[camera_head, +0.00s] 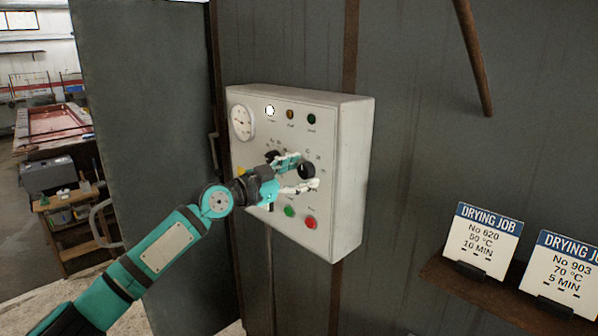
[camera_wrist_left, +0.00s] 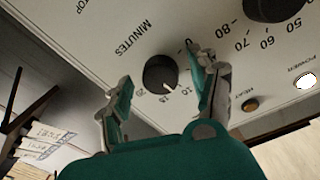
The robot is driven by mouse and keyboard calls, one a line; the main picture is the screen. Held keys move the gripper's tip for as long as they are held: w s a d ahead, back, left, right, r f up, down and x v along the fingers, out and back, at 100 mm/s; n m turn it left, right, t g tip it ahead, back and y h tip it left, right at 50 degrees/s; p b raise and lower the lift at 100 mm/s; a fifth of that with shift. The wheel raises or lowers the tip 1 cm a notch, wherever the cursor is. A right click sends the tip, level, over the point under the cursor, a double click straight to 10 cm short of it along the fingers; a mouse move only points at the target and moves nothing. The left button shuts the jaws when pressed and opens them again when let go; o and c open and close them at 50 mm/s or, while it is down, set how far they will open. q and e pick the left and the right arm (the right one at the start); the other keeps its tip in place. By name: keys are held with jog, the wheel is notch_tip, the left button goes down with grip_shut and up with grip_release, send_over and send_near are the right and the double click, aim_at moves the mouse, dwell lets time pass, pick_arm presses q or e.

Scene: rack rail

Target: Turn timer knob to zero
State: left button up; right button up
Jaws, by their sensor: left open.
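The timer knob (camera_wrist_left: 160,73) is a dark round knob marked MINUTES in the left wrist view. Its white pointer line faces the 10 and 15 marks. The 0 mark is on the right side of its scale. It also shows on the white control box in the head view (camera_head: 306,171). My left gripper (camera_head: 309,170) is open in front of the box, with its fingers on either side of the knob. In the left wrist view, the left gripper (camera_wrist_left: 160,68) shows gaps beside the knob; contact is not visible. One finger hides part of the scale. My right gripper is not in view.
The control box (camera_head: 350,160) also carries a temperature knob (camera_wrist_left: 272,8), a gauge (camera_head: 242,122), indicator lamps, a green button (camera_head: 289,211) and a red button (camera_head: 310,222). Drying job cards (camera_head: 481,240) stand on a shelf (camera_head: 440,275) at right.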

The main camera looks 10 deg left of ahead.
pick_arm(q)
jog(key=c, duration=1.2)
jog(key=shift+o, duration=0.2)
